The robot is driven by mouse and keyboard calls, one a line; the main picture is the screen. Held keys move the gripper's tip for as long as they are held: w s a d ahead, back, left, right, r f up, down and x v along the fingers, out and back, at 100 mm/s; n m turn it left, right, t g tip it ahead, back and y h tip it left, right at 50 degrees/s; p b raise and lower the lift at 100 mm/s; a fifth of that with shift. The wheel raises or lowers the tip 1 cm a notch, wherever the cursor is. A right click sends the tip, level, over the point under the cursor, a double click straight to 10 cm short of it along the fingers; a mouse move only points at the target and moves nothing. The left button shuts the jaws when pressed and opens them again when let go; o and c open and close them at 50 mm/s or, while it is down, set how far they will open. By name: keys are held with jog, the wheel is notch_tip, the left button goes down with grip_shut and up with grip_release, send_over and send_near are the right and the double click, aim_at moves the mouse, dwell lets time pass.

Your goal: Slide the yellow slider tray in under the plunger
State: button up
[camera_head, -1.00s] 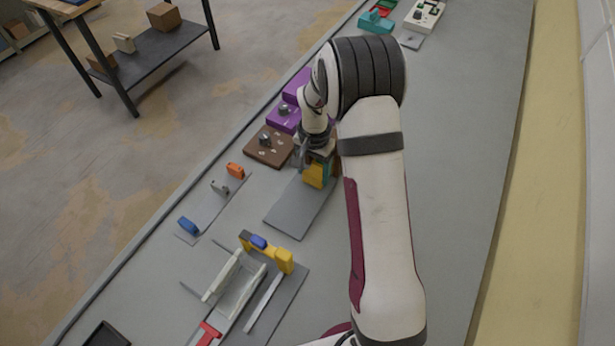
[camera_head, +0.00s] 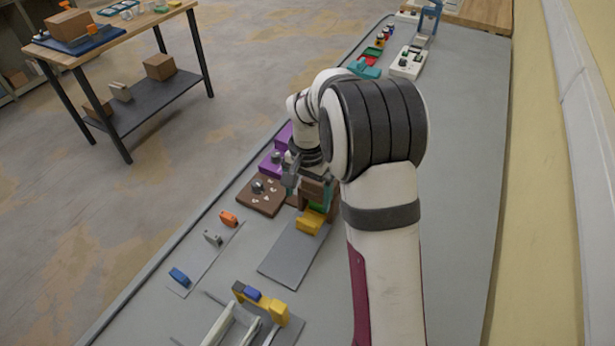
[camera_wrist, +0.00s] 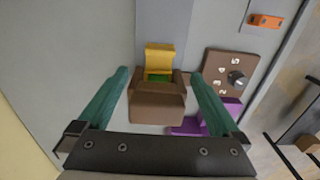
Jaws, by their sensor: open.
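The yellow slider tray (camera_head: 311,221) lies on a grey plate (camera_head: 293,258). A brown block (camera_head: 313,190), which I take to be the plunger's housing, stands at its far end. In the wrist view, the yellow tray (camera_wrist: 159,56) juts out from the brown block (camera_wrist: 157,106), with a green part (camera_wrist: 158,77) between them. I cannot make out the plunger itself. My gripper (camera_wrist: 159,74) is open, its two teal fingers on either side of the brown block with gaps showing. In the head view my gripper (camera_head: 300,182) is above the block and partly hides it.
A brown dial plate (camera_head: 261,196) and purple boxes (camera_head: 270,163) stand close on the left. A strip with orange (camera_head: 229,218) and blue (camera_head: 180,277) pieces lies nearer. A yellow-and-blue fixture (camera_head: 269,307) is at the front. Bare table lies to the right.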

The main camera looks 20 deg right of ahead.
notch_tip(320, 180, up, 7)
dwell(0.4)
jog(key=s+a+r+n+y, duration=0.1)
jog(key=s+a, duration=0.3)
jog(key=s, duration=1)
jog(key=s+a+r+n, duration=0.2)
jog(key=s+a, duration=0.1)
jog(key=s, duration=1.2)
jog(key=shift+s+a+y, duration=0.3)
jog(key=shift+a+y, duration=0.05)
jog(key=shift+y, duration=0.05)
